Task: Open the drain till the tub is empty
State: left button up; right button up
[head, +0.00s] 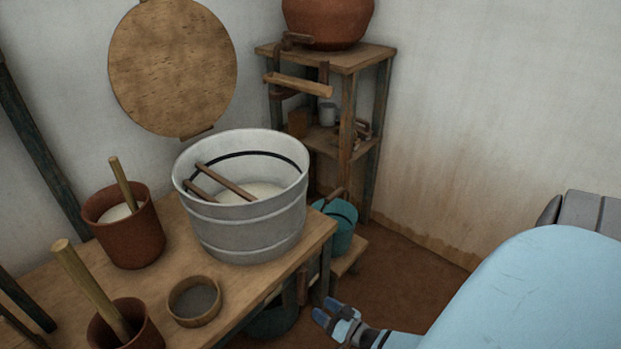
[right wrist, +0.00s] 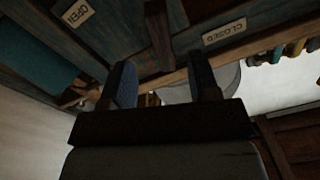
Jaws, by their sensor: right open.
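The grey banded tub (head: 248,228) stands on the wooden table, with pale liquid (head: 262,190) low inside, below a dark line around its inner wall. My right gripper (head: 335,320) is low, just right of the table's front corner. In the right wrist view the fingers (right wrist: 163,85) are apart with nothing gripped. A dark wooden lever (right wrist: 158,35) shows ahead of the gap between them. It lies between an OPEN label (right wrist: 78,12) and a CLOSED label (right wrist: 224,33), both upside down. I cannot tell whether it touches the fingers. My left gripper is out of view.
Two sticks lie in the tub. Clay pots (head: 130,235) with stirring sticks and a round sieve (head: 195,301) share the table (head: 240,290). A dark green vessel (head: 272,320) is under the table. Bare floor lies right.

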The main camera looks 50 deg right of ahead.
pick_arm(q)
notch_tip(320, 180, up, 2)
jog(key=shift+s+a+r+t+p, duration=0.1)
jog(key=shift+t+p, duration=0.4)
pick_arm(e)
jog(key=s, duration=0.6)
jog(key=shift+d, duration=0.3)
jog(key=shift+s, duration=0.1)
